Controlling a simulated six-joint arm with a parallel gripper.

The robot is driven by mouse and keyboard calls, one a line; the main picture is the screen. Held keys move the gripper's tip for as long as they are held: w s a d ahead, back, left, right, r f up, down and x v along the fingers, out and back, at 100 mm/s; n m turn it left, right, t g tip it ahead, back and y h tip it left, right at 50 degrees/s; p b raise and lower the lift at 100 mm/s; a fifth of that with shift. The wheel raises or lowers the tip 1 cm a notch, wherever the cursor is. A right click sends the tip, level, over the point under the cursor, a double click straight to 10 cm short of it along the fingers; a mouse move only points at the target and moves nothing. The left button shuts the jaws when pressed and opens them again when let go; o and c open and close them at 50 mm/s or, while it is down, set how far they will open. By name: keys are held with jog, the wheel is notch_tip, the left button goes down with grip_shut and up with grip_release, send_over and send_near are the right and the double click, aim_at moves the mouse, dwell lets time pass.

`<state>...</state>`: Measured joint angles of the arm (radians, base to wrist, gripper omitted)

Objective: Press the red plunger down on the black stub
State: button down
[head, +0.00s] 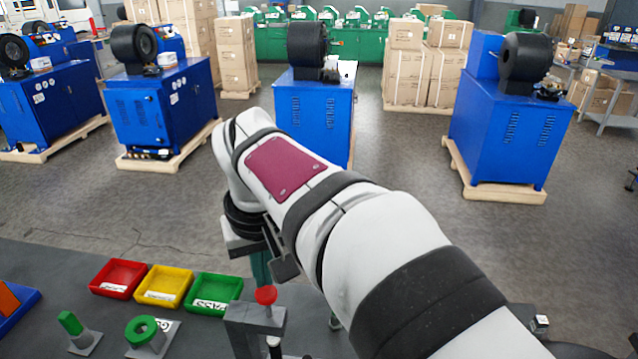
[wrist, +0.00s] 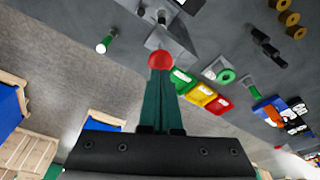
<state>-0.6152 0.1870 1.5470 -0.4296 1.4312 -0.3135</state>
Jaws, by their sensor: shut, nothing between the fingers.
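The red plunger (head: 266,296) is a round red knob at the top of a grey press bracket (head: 255,318) near the front edge of the head view. In the wrist view the red plunger (wrist: 160,60) shows right at the fingertips. My gripper (head: 262,278) points down over the knob with its teal fingers together and nothing between them. In the wrist view the closed gripper (wrist: 161,74) is lined up with the knob; I cannot tell whether it touches. A small dark-and-pale post shows below the bracket, but I cannot make out the black stub clearly.
Red (head: 118,278), yellow (head: 165,286) and green (head: 214,293) bins stand left of the press. A green peg (head: 71,323) and a green ring on a stand (head: 141,331) are in front of them. A blue tray (head: 12,306) lies far left.

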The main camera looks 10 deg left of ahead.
aim_at(266, 293)
jog(key=shift+f, duration=0.1)
jog(key=shift+f, duration=2.25)
notch_tip(266, 293, up, 9)
jog(key=shift+r, duration=0.1)
